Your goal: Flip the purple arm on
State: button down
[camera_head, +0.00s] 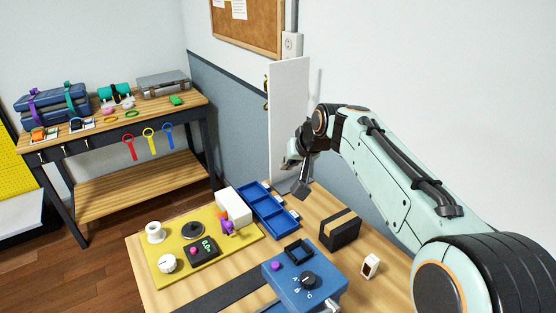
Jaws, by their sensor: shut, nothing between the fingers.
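A small purple arm (227,227) sits on the right part of the yellow board (185,277), at the front of a white box (233,206). It is too small to tell which way it is flipped. My gripper (294,161) is above the back of the table, in front of a white upright panel (290,110). It is shut and empty, up and to the right of the purple arm and well apart from it.
A blue tray (262,215) lies between the board and the panel. A blue box with a dial (307,280), a black box (340,230) and a small white item (370,266) stand to the right. A workbench (110,120) stands at back left.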

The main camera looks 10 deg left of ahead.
aim_at(227, 227)
jog(key=w+a+f+g, duration=0.1)
jog(key=a+f, duration=0.1)
jog(key=f, duration=0.6)
jog(key=w+a+f+g+y, duration=0.1)
jog(key=w+a+f+g, duration=0.1)
jog(key=f, duration=0.6)
jog(key=shift+a, duration=0.65)
jog(key=shift+f, duration=0.1)
jog(key=w+a+f, duration=0.2)
jog(key=a+f, duration=0.6)
jog(key=f, duration=0.1)
jog(key=shift+a, duration=0.4)
